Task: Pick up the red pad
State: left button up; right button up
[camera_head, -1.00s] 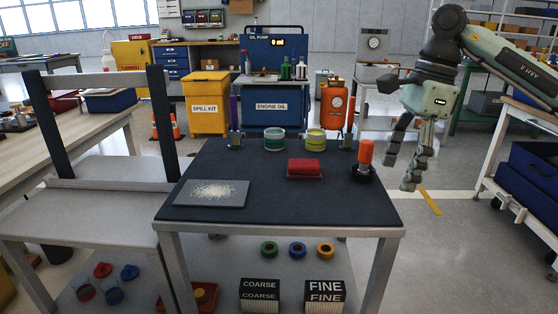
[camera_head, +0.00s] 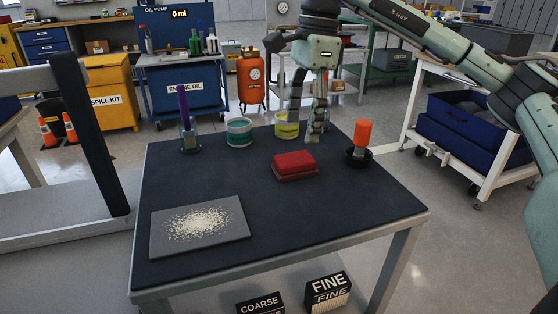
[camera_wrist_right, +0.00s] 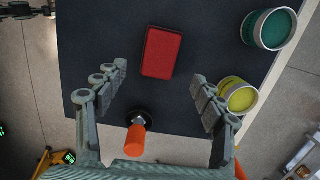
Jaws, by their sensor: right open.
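The red pad (camera_head: 294,163) is a bright red block on a darker red base, lying on the dark top of the work table (camera_head: 215,178), right of its middle. It also shows in the right wrist view (camera_wrist_right: 162,53). My right gripper (camera_head: 303,128) is open and empty above the far edge of the table, behind the pad in the head view. In the right wrist view its two fingers (camera_wrist_right: 158,105) are spread wide, and the pad lies beyond the fingertips, between their lines. My left gripper is in neither view.
An orange-handled tool (camera_head: 362,135) stands in a black holder right of the pad. A yellow tin (camera_head: 286,131) and a teal tin (camera_head: 239,132) stand at the back edge. A purple-handled tool (camera_head: 184,106) stands back left. A grey plate (camera_head: 165,235) with pale granules lies front left.

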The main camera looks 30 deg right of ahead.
aim_at(295, 157)
jog(key=f, duration=0.5)
jog(key=a+f, duration=0.1)
jog(key=f, duration=0.1)
jog(key=shift+w+f, duration=0.15)
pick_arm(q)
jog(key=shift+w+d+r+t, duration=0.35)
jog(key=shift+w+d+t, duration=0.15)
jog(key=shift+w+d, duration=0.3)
pick_arm(e)
jog(key=c, duration=1.2)
